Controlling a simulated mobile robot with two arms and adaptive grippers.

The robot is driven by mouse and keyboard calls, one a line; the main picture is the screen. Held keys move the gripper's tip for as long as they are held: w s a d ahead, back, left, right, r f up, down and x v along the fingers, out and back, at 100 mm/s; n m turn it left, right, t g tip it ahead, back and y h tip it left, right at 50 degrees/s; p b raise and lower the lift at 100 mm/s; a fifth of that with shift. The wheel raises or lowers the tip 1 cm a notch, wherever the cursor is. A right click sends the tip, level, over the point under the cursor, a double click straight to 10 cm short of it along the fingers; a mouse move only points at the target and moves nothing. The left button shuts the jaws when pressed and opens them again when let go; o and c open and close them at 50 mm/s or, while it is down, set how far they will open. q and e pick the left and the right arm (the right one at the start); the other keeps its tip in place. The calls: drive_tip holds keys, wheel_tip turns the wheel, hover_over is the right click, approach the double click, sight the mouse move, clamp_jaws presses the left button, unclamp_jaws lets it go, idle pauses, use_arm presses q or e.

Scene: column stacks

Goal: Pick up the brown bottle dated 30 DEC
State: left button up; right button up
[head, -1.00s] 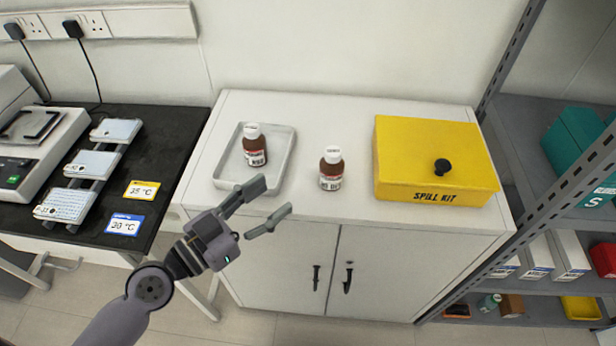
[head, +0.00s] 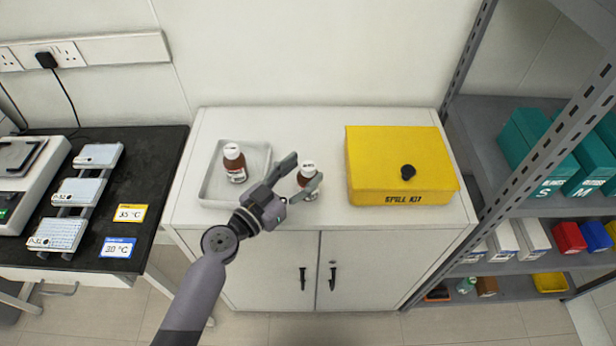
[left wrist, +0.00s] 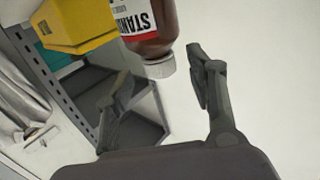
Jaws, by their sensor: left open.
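Two brown bottles with white caps and red-and-white labels are on the white cabinet. One bottle (head: 235,165) stands in the white tray (head: 208,190). The other bottle (head: 308,169) stands on the bare cabinet top, right of the tray. Their dates cannot be read clearly now. My left gripper (head: 300,174) is open, its fingers reaching to either side of the right-hand bottle in the head view and partly hiding it. In the left wrist view, a bottle (left wrist: 150,22) appears cap-down between and beyond the open fingers (left wrist: 163,90); contact is not visible. My right gripper is not in view.
A yellow spill kit box (head: 400,165) stands on the cabinet, right of the bottles. A black bench (head: 150,165) with a device and cards is at left. A grey metal shelf (head: 475,140) with boxes is at right. The cabinet top behind the bottles is clear.

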use_arm(q)
drive_tip(key=shift+x, duration=1.4)
drive_tip(key=shift+c, duration=0.3)
drive_tip(key=shift+f, duration=0.1)
clamp_jaws()
